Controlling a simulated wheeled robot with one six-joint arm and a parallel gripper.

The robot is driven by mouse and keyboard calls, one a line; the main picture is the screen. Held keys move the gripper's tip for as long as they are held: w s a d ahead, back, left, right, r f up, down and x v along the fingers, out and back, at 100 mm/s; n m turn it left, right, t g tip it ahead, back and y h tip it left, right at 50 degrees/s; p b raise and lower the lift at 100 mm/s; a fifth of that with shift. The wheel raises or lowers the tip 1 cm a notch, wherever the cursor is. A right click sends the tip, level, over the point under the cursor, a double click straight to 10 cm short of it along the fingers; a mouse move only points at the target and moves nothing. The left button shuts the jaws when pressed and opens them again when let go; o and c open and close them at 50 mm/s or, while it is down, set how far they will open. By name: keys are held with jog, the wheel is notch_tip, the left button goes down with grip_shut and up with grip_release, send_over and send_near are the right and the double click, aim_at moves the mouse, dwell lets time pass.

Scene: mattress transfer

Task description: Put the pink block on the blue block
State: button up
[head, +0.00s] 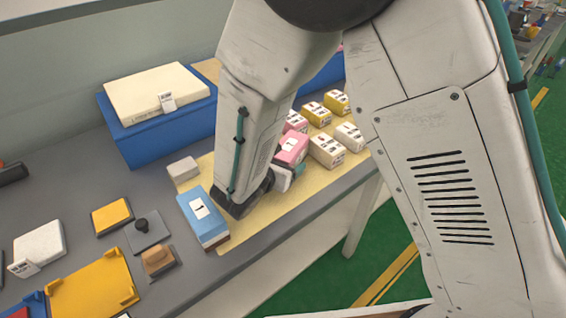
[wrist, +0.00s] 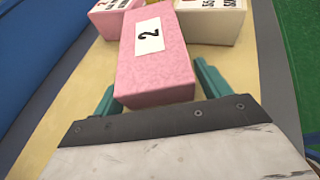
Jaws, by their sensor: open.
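The pink block (head: 293,147), with a white label on top, sits on the pale yellow mat beside my arm. In the wrist view the pink block (wrist: 155,60) shows a "2" and lies between the teal fingers of my gripper (wrist: 155,88). The fingers are open, one on each side of its near end; I cannot tell whether they touch it. In the head view my gripper (head: 284,178) is partly hidden by my arm. The blue block (head: 200,212), with a white label, lies left of my gripper, with a dark reddish-brown layer under its near edge.
Another pink block (wrist: 108,14) and a cream block (wrist: 213,22) stand just beyond. Yellow blocks (head: 316,112) are farther back. A large blue box (head: 150,135) with a cream top stands behind. A small grey block (head: 183,168) is near the blue block.

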jog(key=v, duration=1.2)
jog(key=shift+f, duration=0.1)
jog(key=s+d+r+m+g, duration=0.1)
jog(key=d+r+m+g, duration=0.3)
jog(key=d, duration=0.3)
jog(key=s+d+r+m+g+h, duration=0.1)
jog(key=s+d+r+m+g, duration=0.1)
jog(key=d+r+m, duration=0.35)
jog(key=s+d+r+m+g, duration=0.1)
jog(key=d+r+m+g, duration=0.15)
jog(key=d+m, duration=0.55)
jog(key=s+d+r+m+g+y, duration=0.1)
jog(key=s+d+r+m+y, duration=0.1)
jog(key=s+d+m+y, duration=0.1)
jog(key=s+d+r+m+g+y, duration=0.1)
jog(key=s+d+r+m+y, duration=0.1)
jog(key=s+d+m+y, duration=0.2)
jog(key=s+d+m, duration=0.1)
jog(key=s+m, duration=0.2)
jog(key=s, duration=0.3)
jog(key=shift+r, duration=0.25)
jog(key=shift+o, duration=0.4)
jog(key=shift+s+a+r+m+t+y, duration=0.2)
jog(key=shift+s+m+y, duration=0.1)
jog(key=shift+m, duration=0.2)
jog(key=shift+s+a+r+m+t+y, duration=0.1)
jog(key=shift+s+m+t+y, duration=0.15)
jog(key=shift+m, duration=0.2)
